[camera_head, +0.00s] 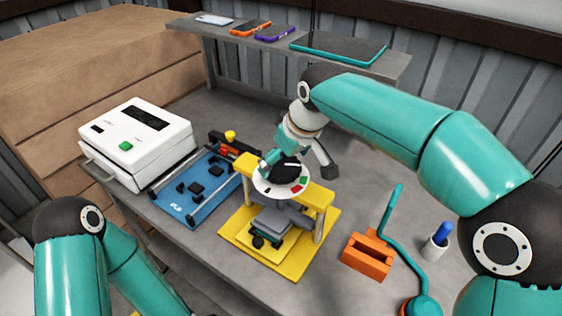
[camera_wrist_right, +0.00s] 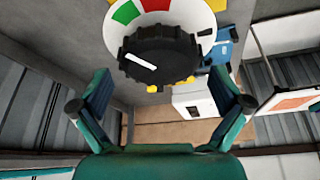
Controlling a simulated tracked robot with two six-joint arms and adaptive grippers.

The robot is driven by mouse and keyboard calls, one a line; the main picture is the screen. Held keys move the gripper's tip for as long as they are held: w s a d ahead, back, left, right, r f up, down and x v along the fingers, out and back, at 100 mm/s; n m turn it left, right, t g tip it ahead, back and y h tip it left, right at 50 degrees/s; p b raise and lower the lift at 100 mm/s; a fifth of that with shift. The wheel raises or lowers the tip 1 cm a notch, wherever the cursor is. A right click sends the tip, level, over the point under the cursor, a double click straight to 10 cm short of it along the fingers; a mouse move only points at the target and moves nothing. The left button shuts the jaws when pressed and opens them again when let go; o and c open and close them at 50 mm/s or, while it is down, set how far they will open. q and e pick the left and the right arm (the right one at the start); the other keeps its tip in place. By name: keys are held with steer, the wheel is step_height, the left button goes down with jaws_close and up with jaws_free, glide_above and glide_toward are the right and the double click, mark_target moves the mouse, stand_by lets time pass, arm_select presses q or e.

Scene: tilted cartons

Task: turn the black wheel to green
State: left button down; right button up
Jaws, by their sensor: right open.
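The black wheel (camera_head: 286,168) sits on a white dial disc (camera_head: 262,186) with coloured patches, on top of a yellow stand (camera_head: 321,199). It also shows ridged in the right wrist view (camera_wrist_right: 165,60). Its white mark points left there, away from the green patch (camera_wrist_right: 126,12) at upper left. A red patch (camera_wrist_right: 155,4) lies beside the green one. My right gripper (camera_head: 296,166) is open at the wheel, one finger to each side in the head view. My left gripper is out of view.
A white device (camera_head: 138,143) and a blue board (camera_head: 196,187) stand left of the stand. An orange block (camera_head: 366,257), a teal lamp-like arm (camera_head: 387,222) and a cup (camera_head: 435,248) stand right. A shelf (camera_head: 270,64) with phones and a tablet (camera_head: 338,47) runs behind.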

steer(key=shift+x, duration=0.9)
steer(key=shift+c, duration=0.2)
steer(key=shift+r, duration=0.1)
steer(key=c, duration=0.9)
steer(key=shift+o, duration=0.2)
steer(key=shift+m+h, duration=0.3)
steer(key=shift+m, duration=0.7)
steer(key=o, duration=0.9)
steer(key=shift+t, duration=0.3)
